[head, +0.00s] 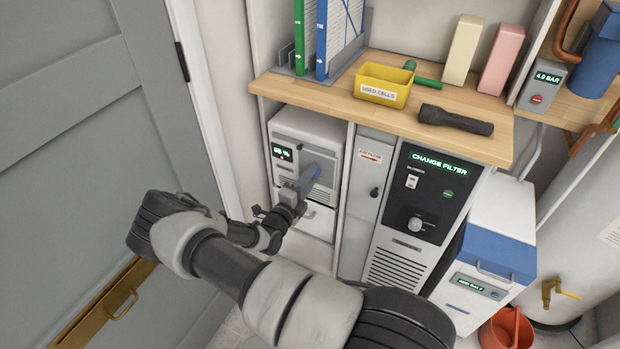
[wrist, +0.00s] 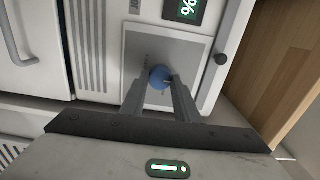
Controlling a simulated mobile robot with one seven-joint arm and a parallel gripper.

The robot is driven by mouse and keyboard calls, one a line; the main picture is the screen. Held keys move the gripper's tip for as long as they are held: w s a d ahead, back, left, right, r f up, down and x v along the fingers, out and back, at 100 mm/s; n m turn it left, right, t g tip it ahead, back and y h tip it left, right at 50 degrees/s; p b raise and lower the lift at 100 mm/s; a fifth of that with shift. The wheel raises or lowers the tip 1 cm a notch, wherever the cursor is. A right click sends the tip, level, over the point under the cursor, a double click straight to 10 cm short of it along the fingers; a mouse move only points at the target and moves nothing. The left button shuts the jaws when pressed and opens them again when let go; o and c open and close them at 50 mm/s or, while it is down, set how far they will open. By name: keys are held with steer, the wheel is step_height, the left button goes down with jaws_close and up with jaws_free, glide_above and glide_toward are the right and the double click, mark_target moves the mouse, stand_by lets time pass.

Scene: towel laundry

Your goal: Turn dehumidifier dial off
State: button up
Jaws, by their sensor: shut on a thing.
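The dehumidifier (head: 300,122) is a white unit under the wooden counter, with a small dark display reading about 68 % and a red light. In the wrist view its dial (wrist: 160,76) is a round blue knob on a grey square plate (wrist: 190,48). My gripper (wrist: 159,82) has a finger on each side of the dial and is shut on it. In the head view my gripper (head: 311,174) reaches the dehumidifier's front and mostly hides the dial. The dial's pointer and most of its markings cannot be made out.
A black "CHANGE FILTER" panel (head: 396,205) with its own knob stands to the right, beyond a narrow "AIR FLOW" panel (head: 369,165). The counter (head: 460,148) above holds a yellow bin (head: 385,86) and a torch (head: 455,120). A grey door (head: 80,130) stands left.

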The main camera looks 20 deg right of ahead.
steer(key=o, duration=1)
steer(key=shift+o, duration=0.2)
steer(key=shift+s+a, duration=0.1)
steer(key=p+v, duration=0.2)
steer(key=v, duration=1.5)
steer(key=shift+s, duration=0.1)
